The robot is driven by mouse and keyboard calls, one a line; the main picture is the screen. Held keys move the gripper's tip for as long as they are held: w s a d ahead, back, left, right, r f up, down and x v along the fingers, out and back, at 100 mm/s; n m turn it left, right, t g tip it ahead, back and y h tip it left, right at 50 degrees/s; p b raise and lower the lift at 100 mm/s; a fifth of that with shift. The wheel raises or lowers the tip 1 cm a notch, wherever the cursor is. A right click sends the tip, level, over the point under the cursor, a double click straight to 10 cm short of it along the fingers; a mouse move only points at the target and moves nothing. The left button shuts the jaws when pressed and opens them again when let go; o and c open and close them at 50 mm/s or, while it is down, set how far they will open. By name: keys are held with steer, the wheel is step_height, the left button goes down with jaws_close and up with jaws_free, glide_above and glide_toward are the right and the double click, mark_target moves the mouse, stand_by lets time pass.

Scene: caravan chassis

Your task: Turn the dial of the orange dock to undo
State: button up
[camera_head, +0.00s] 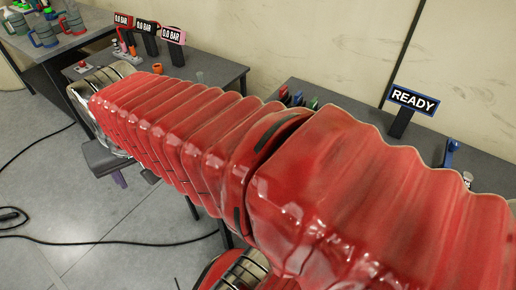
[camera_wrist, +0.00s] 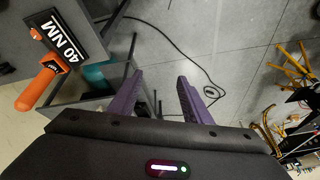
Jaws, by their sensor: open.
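My gripper (camera_wrist: 158,82) is open and empty in the wrist view, its two purple fingers apart above the grey floor. In the head view a purple finger (camera_head: 118,179) shows below the far end of my red-sleeved arm. I cannot make out a dock with a dial for certain. A small orange part (camera_head: 157,68) sits on the far table beside my arm, partly hidden by it. Another small orange-red part (camera_head: 131,50) stands below the "0.0 BAR" signs. Whether either belongs to the orange dock cannot be told.
Three "0.0 BAR" signs (camera_head: 147,28) stand on the far table (camera_head: 205,68). A "READY" sign (camera_head: 413,100) stands on the right table. An orange-handled tool (camera_wrist: 38,88) lies by a "40 NM" sign (camera_wrist: 58,40). Black cables (camera_head: 110,243) cross the floor.

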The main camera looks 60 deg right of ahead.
steer(key=d+f+m+g, duration=0.1)
steer(key=d+m+g, duration=0.1)
steer(key=d+m, duration=0.65)
steer(key=s+d+f+m, duration=0.2)
steer(key=s+d+m, duration=0.1)
steer(key=d, duration=0.5)
steer(key=s+d+f+m+g, duration=0.1)
steer(key=s+d+f+m, duration=0.2)
steer(key=d, duration=0.6)
steer(key=s+d+f+m+g+y, duration=0.1)
steer(key=s+d+f+m, duration=0.2)
steer(key=d, duration=0.6)
steer(key=shift+s+d+m, duration=0.2)
steer(key=shift+s+m, duration=0.55)
steer(key=shift+s, duration=0.4)
step_height(320, 180, down, 14)
steer(key=shift+r, duration=0.1)
steer(key=c, duration=1)
